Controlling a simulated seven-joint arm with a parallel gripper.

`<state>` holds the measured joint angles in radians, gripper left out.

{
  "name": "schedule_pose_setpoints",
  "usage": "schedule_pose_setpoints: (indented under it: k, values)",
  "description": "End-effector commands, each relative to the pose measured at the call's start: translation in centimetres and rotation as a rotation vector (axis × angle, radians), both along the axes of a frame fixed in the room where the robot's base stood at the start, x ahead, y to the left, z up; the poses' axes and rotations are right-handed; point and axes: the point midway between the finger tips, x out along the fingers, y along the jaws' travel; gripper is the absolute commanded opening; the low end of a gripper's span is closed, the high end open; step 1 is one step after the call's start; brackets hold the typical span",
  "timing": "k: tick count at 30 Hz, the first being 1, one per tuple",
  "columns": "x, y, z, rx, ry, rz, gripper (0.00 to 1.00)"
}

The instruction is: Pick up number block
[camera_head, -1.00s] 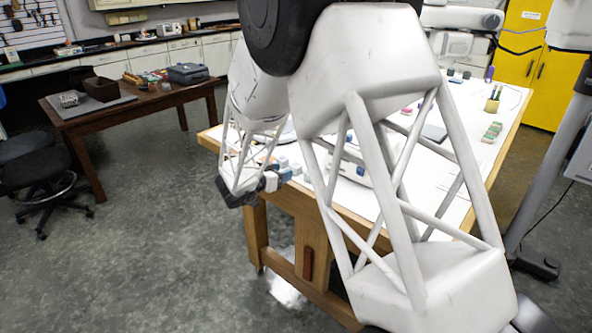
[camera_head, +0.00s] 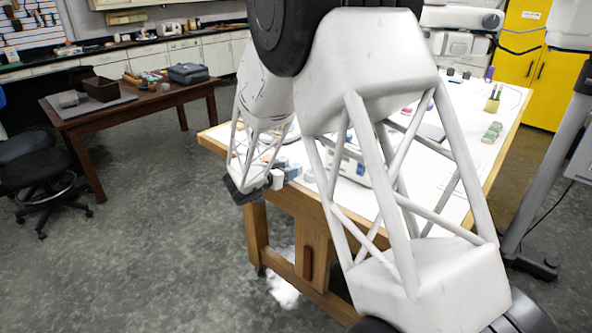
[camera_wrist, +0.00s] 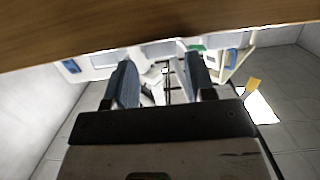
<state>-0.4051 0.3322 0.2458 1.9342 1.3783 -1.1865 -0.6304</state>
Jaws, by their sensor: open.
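My gripper (camera_wrist: 162,76) is open in the wrist view, with its two dark blue-grey fingers apart and no object visible between them. In the head view the end of my arm is low at the near-left edge of the white-topped table (camera_head: 222,139), small and partly hidden. I cannot make out a number block with certainty. Small white and bluish shapes show beside the arm's end, too small to tell blocks from gripper parts. My own arm covers much of the table in the head view.
In the wrist view a brown wooden surface (camera_wrist: 150,25) spans the top, close to the fingers. A pencil cup (camera_head: 492,105) and green blocks (camera_head: 491,132) stand on the table's right side. A dark wooden table (camera_head: 130,110) and a black stool (camera_head: 42,172) stand left; floor lies between.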

Motion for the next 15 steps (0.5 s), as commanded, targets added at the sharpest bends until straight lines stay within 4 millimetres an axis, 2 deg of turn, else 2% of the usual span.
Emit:
schedule_pose_setpoints:
  k: [5,15]
  values:
    - [0.5,-0.5,-0.2,0.000,0.000,-0.001,0.50]
    - [3.0,-2.8,-1.0,0.000,0.000,-0.002,0.50]
